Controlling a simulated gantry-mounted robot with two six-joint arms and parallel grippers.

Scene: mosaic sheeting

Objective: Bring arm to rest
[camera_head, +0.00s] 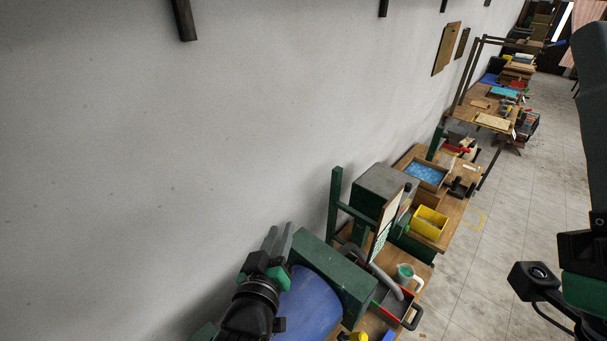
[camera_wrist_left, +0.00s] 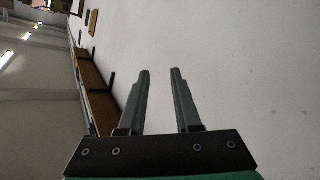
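My left gripper (camera_head: 278,240) is at the lower middle of the head view, in front of the grey wall and beside a blue drum. Its two fingers point up. In the left wrist view its fingers (camera_wrist_left: 160,75) stand apart with nothing between them, and the pale wall is behind them. Part of my right arm (camera_head: 580,270) shows at the right edge of the head view. Its gripper fingers cannot be made out there.
Benches run along the wall (camera_head: 120,150). A green machine (camera_head: 345,272), a blue drum (camera_head: 308,305), a jug (camera_head: 405,275), a yellow bin (camera_head: 429,223) and a blue-filled tray (camera_head: 427,173) stand close by. The tiled floor (camera_head: 500,255) to the right is mostly clear.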

